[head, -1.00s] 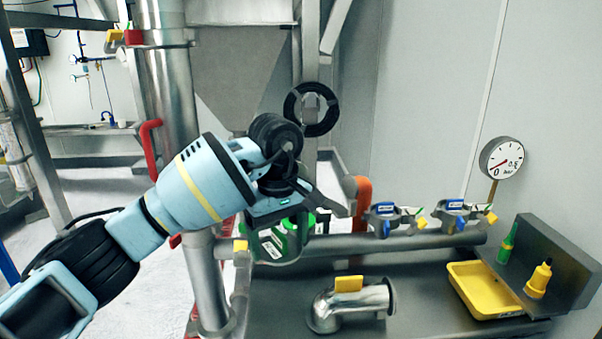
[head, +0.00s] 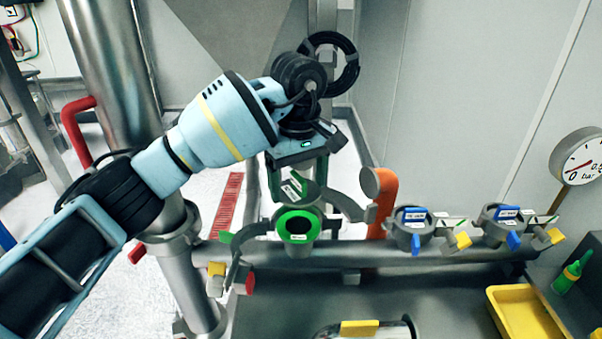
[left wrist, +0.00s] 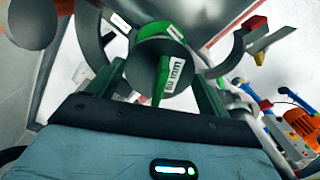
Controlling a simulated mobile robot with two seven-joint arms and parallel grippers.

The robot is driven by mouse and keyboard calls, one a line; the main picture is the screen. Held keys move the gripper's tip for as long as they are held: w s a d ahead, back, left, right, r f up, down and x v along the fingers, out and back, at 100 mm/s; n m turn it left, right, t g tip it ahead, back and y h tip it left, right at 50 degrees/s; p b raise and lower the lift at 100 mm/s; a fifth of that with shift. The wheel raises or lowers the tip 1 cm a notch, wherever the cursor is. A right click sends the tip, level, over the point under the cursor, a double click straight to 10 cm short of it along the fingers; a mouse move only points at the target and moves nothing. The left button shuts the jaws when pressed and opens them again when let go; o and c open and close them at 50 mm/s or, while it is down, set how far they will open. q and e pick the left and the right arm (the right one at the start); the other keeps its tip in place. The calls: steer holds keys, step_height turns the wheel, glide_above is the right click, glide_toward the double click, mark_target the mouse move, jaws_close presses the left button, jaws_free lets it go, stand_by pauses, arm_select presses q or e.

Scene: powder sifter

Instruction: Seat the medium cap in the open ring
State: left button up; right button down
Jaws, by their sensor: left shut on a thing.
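My left gripper (head: 298,184) comes in from the left and points down. It is shut on the medium cap (head: 292,190), a grey cap with a green grip. In the left wrist view the cap (left wrist: 146,72) sits between the fingers, with a white size label on its grip. The open ring (head: 240,240) is a grey hinged clamp on the pipe, its arms spread around a green-rimmed port (head: 298,226). In the head view the cap appears just above and behind this port. I cannot tell whether they touch. The right gripper is out of view.
Two grey clamps with blue and yellow parts (head: 412,222) (head: 505,220) sit on the pipe to the right. An orange post (head: 383,200) stands close right of the ring. A yellow tray (head: 530,318) and a gauge (head: 578,158) are at far right.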

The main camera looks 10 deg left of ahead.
mark_target(299, 194)
arm_select(q)
steer(key=shift+s, duration=0.2)
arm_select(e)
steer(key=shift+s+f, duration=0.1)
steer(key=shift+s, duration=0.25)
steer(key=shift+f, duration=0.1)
arm_select(q)
steer(key=shift+w+f, duration=0.1)
steer(key=shift+f, duration=0.3)
steer(key=shift+f+b, duration=0.6)
steer(key=shift+f, duration=1.9)
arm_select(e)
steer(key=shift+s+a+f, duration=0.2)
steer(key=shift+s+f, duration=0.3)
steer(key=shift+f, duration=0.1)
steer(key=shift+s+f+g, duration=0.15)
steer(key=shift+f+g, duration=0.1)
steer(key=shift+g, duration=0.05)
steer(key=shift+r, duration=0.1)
arm_select(q)
steer(key=shift+f, duration=0.55)
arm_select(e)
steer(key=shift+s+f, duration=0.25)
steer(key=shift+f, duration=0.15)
arm_select(q)
steer(key=shift+r+b, duration=0.15)
steer(key=shift+b, duration=0.15)
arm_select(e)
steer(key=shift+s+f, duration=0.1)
